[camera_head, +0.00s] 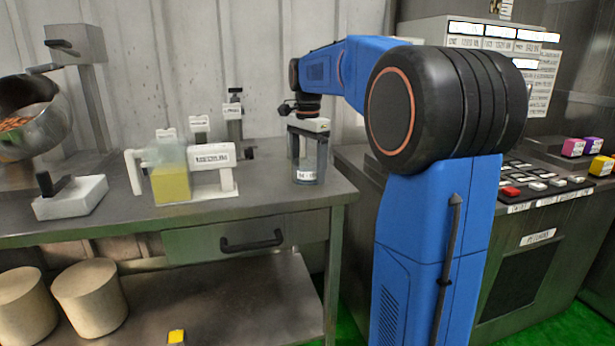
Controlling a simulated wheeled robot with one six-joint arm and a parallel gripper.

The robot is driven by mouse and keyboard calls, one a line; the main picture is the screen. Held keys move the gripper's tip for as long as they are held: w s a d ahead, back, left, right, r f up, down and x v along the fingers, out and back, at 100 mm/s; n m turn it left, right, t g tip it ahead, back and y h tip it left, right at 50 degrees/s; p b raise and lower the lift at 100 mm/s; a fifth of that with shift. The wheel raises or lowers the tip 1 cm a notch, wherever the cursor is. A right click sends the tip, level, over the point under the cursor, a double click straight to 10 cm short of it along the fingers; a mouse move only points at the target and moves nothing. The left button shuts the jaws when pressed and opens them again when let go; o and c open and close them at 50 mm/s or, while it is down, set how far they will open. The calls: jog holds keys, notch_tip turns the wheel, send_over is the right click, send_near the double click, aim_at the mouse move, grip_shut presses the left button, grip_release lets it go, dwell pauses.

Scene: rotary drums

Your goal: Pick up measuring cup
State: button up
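A small greyish, see-through cup (306,176) with a white label near its base stands upright near the right end of the metal table; it looks like the measuring cup. My gripper (307,158) points straight down over it, with one dark finger on each side. The fingers are apart and reach down around the cup. I cannot tell whether they touch its sides. The label text is too small to read surely.
A clear container with yellow contents (170,184) stands by a white labelled holder (213,157) on the table (270,192). A metal drum (35,118) is at far left, a white lever box (70,197) before it. A control panel (540,185) is at right.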

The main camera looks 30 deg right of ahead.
jog(key=c, duration=0.8)
jog(key=shift+r, duration=0.15)
